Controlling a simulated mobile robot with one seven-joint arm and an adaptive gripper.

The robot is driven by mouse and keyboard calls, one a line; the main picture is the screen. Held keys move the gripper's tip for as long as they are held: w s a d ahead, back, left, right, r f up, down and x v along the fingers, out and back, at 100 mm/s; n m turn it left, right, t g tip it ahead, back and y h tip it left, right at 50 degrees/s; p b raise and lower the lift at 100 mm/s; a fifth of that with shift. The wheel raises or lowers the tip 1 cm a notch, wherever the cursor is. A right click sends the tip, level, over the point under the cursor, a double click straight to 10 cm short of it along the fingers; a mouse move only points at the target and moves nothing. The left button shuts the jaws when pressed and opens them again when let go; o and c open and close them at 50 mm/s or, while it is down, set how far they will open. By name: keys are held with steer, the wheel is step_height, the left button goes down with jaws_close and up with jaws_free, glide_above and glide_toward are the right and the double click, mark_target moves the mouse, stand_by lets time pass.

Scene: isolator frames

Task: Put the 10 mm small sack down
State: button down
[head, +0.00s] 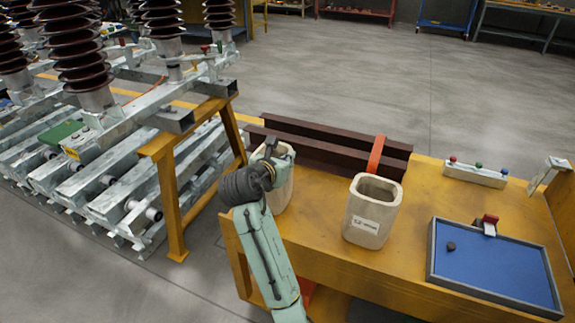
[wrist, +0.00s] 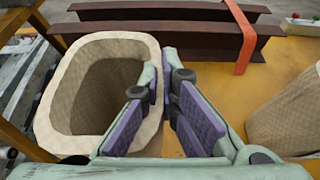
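A beige, open-topped sack (head: 284,190) stands upright at the left end of the yellow table, partly hidden by my arm. It fills the left of the wrist view (wrist: 55,105), and its inside looks dark and empty. My gripper (head: 268,165) is over its rim. In the wrist view my gripper's fingers (wrist: 160,88) straddle the sack's right wall, one inside and one outside, with a gap visible beside the outer finger. The sack's base is mostly hidden, and no size label shows on it.
A second beige sack (head: 372,212) with a white label stands to the right; it also shows in the wrist view (wrist: 290,115). Brown steel beams (head: 325,140) with an orange strap (head: 376,155) lie behind. A blue-floored tray (head: 495,268) lies at right. Insulator columns stand at left.

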steer(key=shift+f, duration=0.7)
steer(key=shift+f, duration=0.2)
steer(key=c, duration=1.8)
jaws_free()
steer(key=shift+r, duration=0.1)
